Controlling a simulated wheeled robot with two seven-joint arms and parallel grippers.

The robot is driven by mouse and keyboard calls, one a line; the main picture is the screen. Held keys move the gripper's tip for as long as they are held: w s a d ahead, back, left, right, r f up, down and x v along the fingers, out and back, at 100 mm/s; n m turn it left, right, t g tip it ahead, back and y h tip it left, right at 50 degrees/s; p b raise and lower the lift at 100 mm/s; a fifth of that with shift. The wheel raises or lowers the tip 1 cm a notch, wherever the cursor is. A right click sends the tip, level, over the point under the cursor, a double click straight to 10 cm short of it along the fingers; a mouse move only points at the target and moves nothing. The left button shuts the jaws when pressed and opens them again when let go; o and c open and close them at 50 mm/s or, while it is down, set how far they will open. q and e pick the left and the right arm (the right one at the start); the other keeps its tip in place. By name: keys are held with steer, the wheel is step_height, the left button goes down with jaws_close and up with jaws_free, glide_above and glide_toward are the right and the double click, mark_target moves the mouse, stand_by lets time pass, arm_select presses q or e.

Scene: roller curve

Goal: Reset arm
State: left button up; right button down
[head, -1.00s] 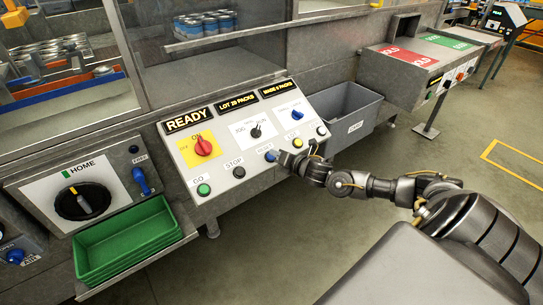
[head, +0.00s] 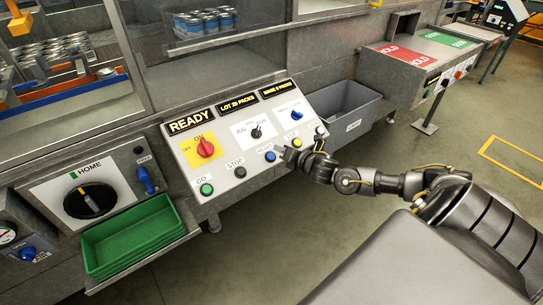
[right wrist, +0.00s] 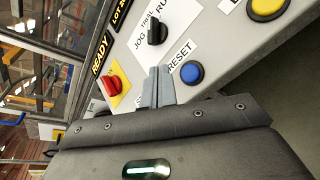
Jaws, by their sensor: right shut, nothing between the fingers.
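My right gripper (head: 287,156) is in front of the lower right part of the sloped control panel (head: 216,173). It also shows in the right wrist view (right wrist: 157,84), its two fingers together and empty. The blue RESET button (head: 270,156) is just left of the gripper in the head view. In the right wrist view the button (right wrist: 192,73) is just right of the fingertips, uncovered. My right arm reaches in from the lower right. My left gripper is not in view.
The panel bears a red knob (head: 205,149), a green GO button (head: 206,189), a black selector (head: 256,132) and a yellow button (head: 297,142). A READY sign (head: 190,122) is lit. A grey bin (head: 345,112) stands behind the gripper; a green tray (head: 130,238) is left. Open floor lies right.

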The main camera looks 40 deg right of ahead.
stand_by(0.4)
steer(key=s+f+m+g+h, duration=0.15)
steer(key=s+f+m, duration=0.35)
steer(key=f, duration=0.6)
steer(key=s+f+m+g, duration=0.3)
steer(key=s+f+m, duration=0.1)
steer(key=f, duration=0.6)
steer(key=s+f+m+g+h, duration=0.15)
steer(key=s+f+m, duration=0.35)
steer(key=f, duration=0.6)
steer(key=s+a+f+m+g, duration=0.45)
steer(key=s+f, duration=0.75)
steer(key=s, duration=0.3)
steer(key=s+a+f+m+g, duration=0.1)
steer(key=s+a+f+m, duration=0.1)
steer(key=s+a, duration=0.2)
steer(key=s+a+f+m+g+y, duration=0.1)
steer(key=s+a+f+m, duration=0.2)
steer(key=s, duration=0.7)
steer(key=s+a+f+m+g+y, duration=0.1)
steer(key=s+a+f+m, duration=0.1)
steer(key=s+a, duration=0.4)
steer(key=shift+s+a+f+g, duration=0.25)
steer(key=shift+s+a+g, duration=0.1)
steer(key=shift+s, duration=0.75)
